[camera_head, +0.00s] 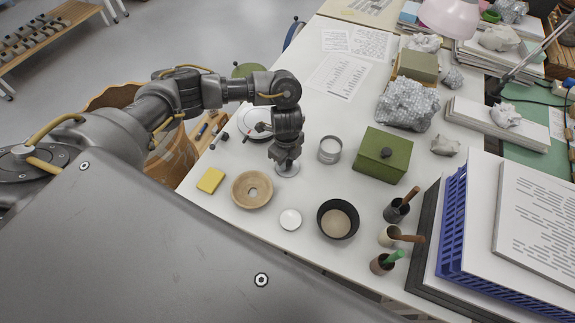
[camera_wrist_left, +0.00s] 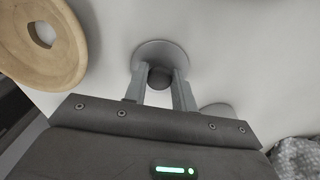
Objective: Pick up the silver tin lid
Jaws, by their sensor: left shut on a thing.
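The silver tin lid (camera_head: 288,170) is a flat grey disc under my left gripper (camera_head: 285,158), on or just above the white table; I cannot tell which. In the left wrist view the lid (camera_wrist_left: 160,50) shows its dark round knob (camera_wrist_left: 159,77) between the two fingers. My left gripper is shut on that knob. The gripper hides part of the lid in the head view. An open silver tin (camera_head: 330,150) stands upright just to the right, apart from the lid. My right gripper is not in view.
A green box (camera_head: 375,170) stands right of the tin. Printed sheets (camera_head: 338,76) lie behind.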

